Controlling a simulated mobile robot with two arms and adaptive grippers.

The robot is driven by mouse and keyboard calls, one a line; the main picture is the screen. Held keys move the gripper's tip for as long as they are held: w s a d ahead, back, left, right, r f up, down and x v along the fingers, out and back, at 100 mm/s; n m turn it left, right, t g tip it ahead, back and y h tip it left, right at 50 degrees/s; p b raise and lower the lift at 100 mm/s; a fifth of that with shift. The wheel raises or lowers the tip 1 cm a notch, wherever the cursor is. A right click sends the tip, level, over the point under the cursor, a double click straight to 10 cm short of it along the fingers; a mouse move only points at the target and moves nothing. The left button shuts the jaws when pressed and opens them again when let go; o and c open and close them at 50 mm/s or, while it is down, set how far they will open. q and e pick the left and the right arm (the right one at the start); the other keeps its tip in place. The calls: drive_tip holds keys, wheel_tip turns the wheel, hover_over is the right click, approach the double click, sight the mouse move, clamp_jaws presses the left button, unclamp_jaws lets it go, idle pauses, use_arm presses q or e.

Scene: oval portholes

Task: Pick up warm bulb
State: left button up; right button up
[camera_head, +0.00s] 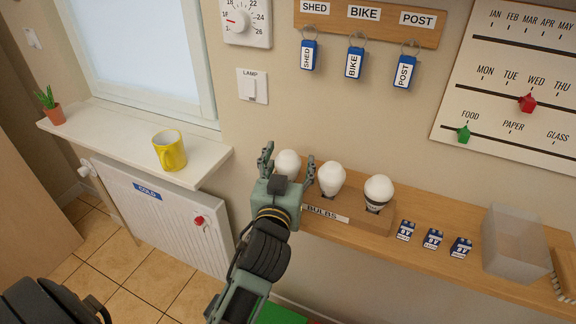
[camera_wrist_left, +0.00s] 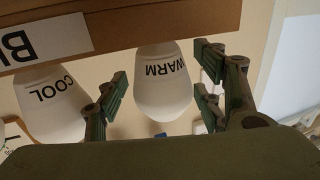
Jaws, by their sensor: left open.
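The warm bulb (camera_head: 288,163) is the leftmost of three white bulbs in a wooden holder (camera_head: 372,221) labelled BULBS. In the left wrist view the bulb (camera_wrist_left: 165,95) reads WARM and appears inverted. My left gripper (camera_head: 288,162) is open, with its fingers on either side of the warm bulb. In the left wrist view a gap shows between the bulb and the fingers of the gripper (camera_wrist_left: 162,85). The gripper hides the bulb's lower part in the head view. My right gripper is not in view.
A middle bulb (camera_head: 331,179), close to my right-hand finger, reads COOL in the wrist view (camera_wrist_left: 45,105). A third bulb (camera_head: 379,190) stands further right. Small blue-and-white boxes (camera_head: 433,239) and a translucent bin (camera_head: 512,245) share the shelf (camera_head: 480,278). A yellow mug (camera_head: 169,151) stands on the sill.

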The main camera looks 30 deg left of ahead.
use_arm(q)
drive_tip(key=c, duration=1.2)
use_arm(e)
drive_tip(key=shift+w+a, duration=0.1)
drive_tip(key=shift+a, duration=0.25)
use_arm(q)
drive_tip(key=shift+r, duration=0.15)
